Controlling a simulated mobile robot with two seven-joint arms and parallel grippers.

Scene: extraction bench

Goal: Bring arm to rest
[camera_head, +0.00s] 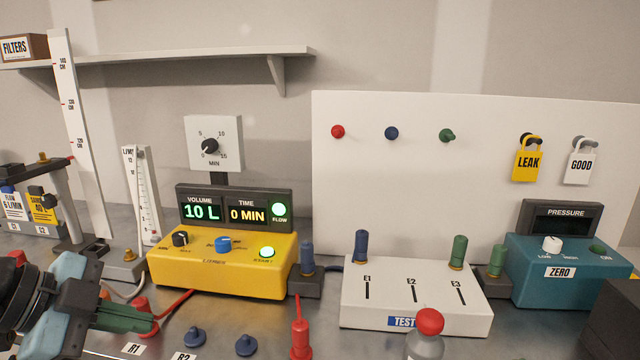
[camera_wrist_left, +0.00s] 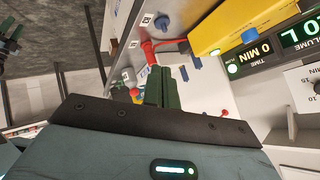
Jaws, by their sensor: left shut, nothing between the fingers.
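My left gripper (camera_head: 152,319) is at the lower left of the head view, low over the bench by a red connector (camera_head: 146,304) with a red tube. Its green fingers are shut with nothing between them. In the left wrist view the closed fingers (camera_wrist_left: 161,70) point toward the bench, and the red connector (camera_wrist_left: 148,50) shows just beyond the tips. I cannot tell whether the fingers touch it.
The yellow pump (camera_head: 215,276) stands right of my left gripper, showing 10 L and 0 MIN. A white test block (camera_head: 415,300) and a teal pressure meter (camera_head: 560,290) stand further right. Blue plugs (camera_head: 246,345) and a red plug (camera_head: 300,340) are at the front.

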